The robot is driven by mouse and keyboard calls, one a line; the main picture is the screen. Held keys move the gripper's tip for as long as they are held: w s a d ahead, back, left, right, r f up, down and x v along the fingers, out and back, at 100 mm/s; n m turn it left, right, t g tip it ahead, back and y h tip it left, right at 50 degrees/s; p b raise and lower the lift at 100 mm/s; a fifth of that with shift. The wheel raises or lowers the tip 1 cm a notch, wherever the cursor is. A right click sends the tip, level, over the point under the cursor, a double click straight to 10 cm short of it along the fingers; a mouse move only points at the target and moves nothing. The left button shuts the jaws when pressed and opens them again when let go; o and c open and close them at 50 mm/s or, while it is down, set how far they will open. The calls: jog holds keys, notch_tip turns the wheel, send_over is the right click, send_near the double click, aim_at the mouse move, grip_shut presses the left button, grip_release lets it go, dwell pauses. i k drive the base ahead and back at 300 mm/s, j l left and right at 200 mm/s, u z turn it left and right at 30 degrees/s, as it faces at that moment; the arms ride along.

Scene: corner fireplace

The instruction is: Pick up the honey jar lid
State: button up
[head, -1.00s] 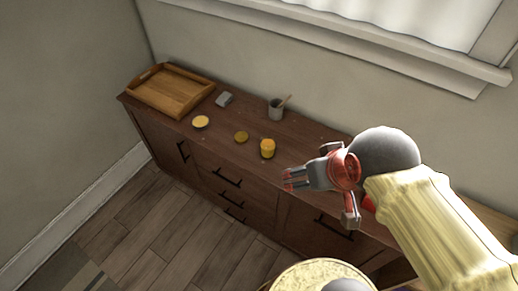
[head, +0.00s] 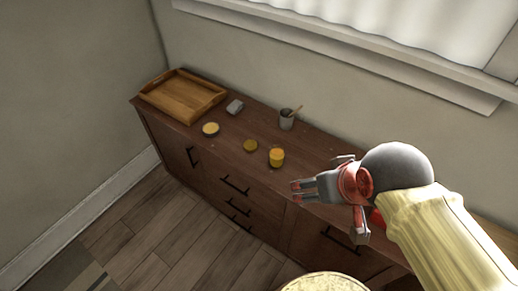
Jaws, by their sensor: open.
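A small yellow jar (head: 277,157), which looks like the honey jar, stands upright on the brown wooden cabinet (head: 178,133). A flat, dark gold disc (head: 250,146), which looks like its lid, lies on the top just left of the jar, apart from it. My gripper (head: 298,190) is open and empty, with its red-tipped fingers pointing left. In the picture it is below and right of the jar and the disc, near the cabinet's front edge, touching neither. Its exact height above the top is hard to tell.
A pale round item with an orange rim (head: 210,129) lies further left. A wooden tray (head: 163,109) sits at the far left end, with a small grey block (head: 235,106) beside it. A grey cup (head: 286,121) holding a stick stands behind, near the wall.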

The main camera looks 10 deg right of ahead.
aim_at(250, 146)
jog(key=i+j, duration=0.9)
jog(key=i, duration=0.15)
